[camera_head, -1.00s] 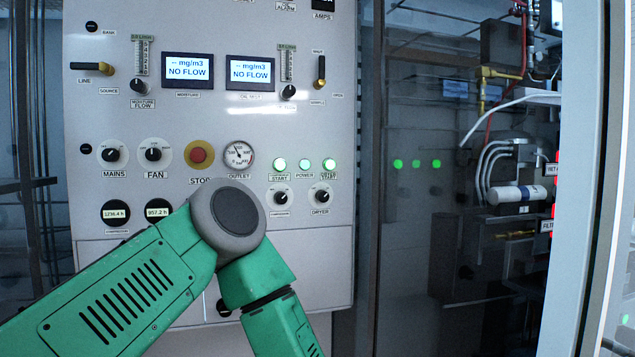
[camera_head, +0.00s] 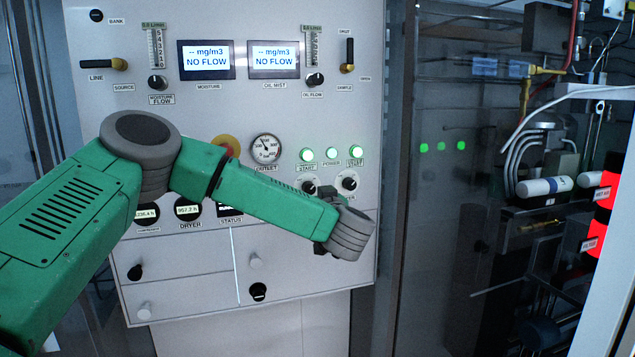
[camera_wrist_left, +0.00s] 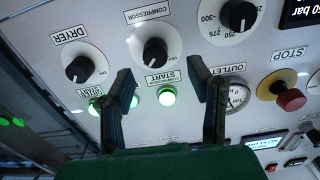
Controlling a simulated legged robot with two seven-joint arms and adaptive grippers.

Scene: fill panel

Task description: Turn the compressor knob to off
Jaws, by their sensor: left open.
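The compressor knob (camera_wrist_left: 155,52) is a black knob on a white disc, labelled COMPRESSOR, which appears upside down in the left wrist view. In the head view the knob (camera_head: 309,187) is partly hidden behind my left arm. My left gripper (camera_wrist_left: 159,70) is open and empty. Its two fingers spread to either side of the knob in the left wrist view, with the tips below it in the picture. I cannot tell how far the tips are from the panel. In the head view my wrist hides most of the gripper. My right gripper is not in view.
The dryer knob (camera_wrist_left: 88,64) is close beside the compressor knob. Lit green start buttons (camera_wrist_left: 166,96), the outlet gauge (camera_wrist_left: 236,95) and the red stop button (camera_wrist_left: 290,98) are near the fingers. Dark glass with pipes (camera_head: 540,187) lies at the right.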

